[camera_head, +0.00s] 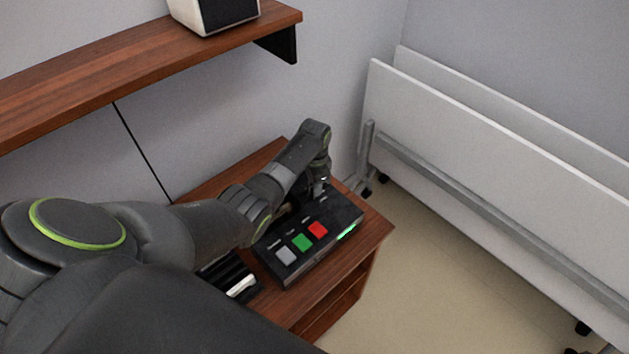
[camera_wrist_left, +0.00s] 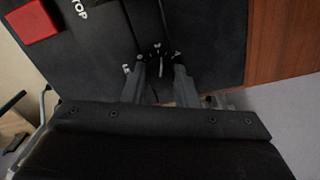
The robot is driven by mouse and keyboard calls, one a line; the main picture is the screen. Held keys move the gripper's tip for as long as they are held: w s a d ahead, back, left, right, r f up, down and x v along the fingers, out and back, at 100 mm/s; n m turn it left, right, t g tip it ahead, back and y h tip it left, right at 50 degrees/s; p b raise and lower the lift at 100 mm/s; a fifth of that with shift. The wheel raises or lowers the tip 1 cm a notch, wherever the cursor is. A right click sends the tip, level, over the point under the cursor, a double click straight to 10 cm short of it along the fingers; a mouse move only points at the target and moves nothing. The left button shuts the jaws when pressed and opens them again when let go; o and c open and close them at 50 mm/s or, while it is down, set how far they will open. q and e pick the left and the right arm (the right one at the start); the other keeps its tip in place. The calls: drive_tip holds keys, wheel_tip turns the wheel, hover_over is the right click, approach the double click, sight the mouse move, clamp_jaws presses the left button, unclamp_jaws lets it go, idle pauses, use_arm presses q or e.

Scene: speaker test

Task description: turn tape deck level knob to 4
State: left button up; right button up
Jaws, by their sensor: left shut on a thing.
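The tape deck (camera_head: 283,272) is a black box on a wooden cabinet, with a grey button (camera_head: 286,255), a green button (camera_head: 302,242) and a red button (camera_head: 318,230). Its black top (camera_wrist_left: 95,60) fills much of the left wrist view, with the red button (camera_wrist_left: 32,22) at upper left. My left gripper (camera_head: 322,190) points down at the deck's far part. In the left wrist view, my left gripper (camera_wrist_left: 160,68) is shut on the level knob (camera_wrist_left: 156,54), which has small white marks around it. The fingers hide most of the knob, and its setting cannot be read. My right gripper is out of view.
The wooden cabinet (camera_head: 376,238) has a little bare top around the deck. A dark device with a white bar (camera_head: 242,286) lies left of the deck. A wall shelf (camera_head: 120,75) with a speaker (camera_head: 222,12) is above. White folded panels (camera_head: 480,150) stand right, beyond open floor.

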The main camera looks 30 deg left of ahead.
use_arm(q)
drive_tip(key=m+p, duration=0.1)
drive_tip(key=m, duration=0.3)
drive_tip(key=shift+m, duration=2.3)
drive_tip(key=o, duration=1)
drive_tip(key=shift+r, duration=0.15)
